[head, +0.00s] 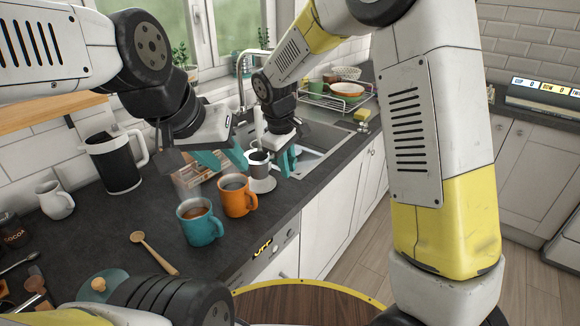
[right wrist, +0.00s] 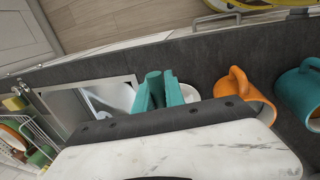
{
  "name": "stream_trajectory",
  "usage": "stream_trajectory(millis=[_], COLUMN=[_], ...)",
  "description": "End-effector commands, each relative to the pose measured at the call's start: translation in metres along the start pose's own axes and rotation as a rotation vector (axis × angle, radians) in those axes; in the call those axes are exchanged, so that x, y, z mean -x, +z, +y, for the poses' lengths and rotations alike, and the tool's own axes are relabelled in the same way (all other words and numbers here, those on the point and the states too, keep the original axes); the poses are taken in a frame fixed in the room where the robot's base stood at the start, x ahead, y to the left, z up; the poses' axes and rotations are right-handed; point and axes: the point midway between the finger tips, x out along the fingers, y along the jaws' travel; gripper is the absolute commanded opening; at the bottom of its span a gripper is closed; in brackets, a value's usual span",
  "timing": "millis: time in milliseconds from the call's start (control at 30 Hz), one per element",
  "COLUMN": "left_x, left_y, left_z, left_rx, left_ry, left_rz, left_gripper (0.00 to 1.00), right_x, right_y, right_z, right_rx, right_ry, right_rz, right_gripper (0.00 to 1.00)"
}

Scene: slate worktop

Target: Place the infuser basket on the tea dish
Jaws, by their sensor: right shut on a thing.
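The infuser basket (head: 258,161) is a small silver cup in the head view. My right gripper (head: 271,160) is shut on it, with a teal finger on its right side. The white tea dish (head: 263,185) is directly below the basket on the worktop; I cannot tell whether they touch. My left gripper (head: 222,160) is open and empty above the worktop, left of the basket.
An orange mug (head: 237,196) and a teal mug (head: 199,222) stand in front of the dish. The sink (head: 318,137) is behind to the right. A black-and-white kettle (head: 117,162), a white jug (head: 54,200) and a wooden spoon (head: 154,253) are at left.

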Motion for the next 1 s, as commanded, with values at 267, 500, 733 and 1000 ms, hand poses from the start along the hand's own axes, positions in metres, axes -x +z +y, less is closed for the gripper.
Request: stream_trajectory(millis=[267,500,733,1000], left_x=[0.000,0.000,0.000,0.000], left_y=[0.000,0.000,0.000,0.000], left_z=[0.000,0.000,0.000,0.000], left_rx=[0.000,0.000,0.000,0.000], left_ry=[0.000,0.000,0.000,0.000], left_rz=[0.000,0.000,0.000,0.000], left_gripper=[0.39,0.39,0.39,0.39], right_x=[-0.033,-0.033,-0.036,-0.035], right_y=[0.001,0.001,0.001,0.001], right_z=[-0.007,-0.007,-0.007,-0.007], right_rx=[0.001,0.000,0.000,0.000], right_ry=[0.000,0.000,0.000,0.000], right_rz=[-0.003,-0.001,-0.001,-0.001], right_gripper=[0.00,0.00,0.36,0.36])
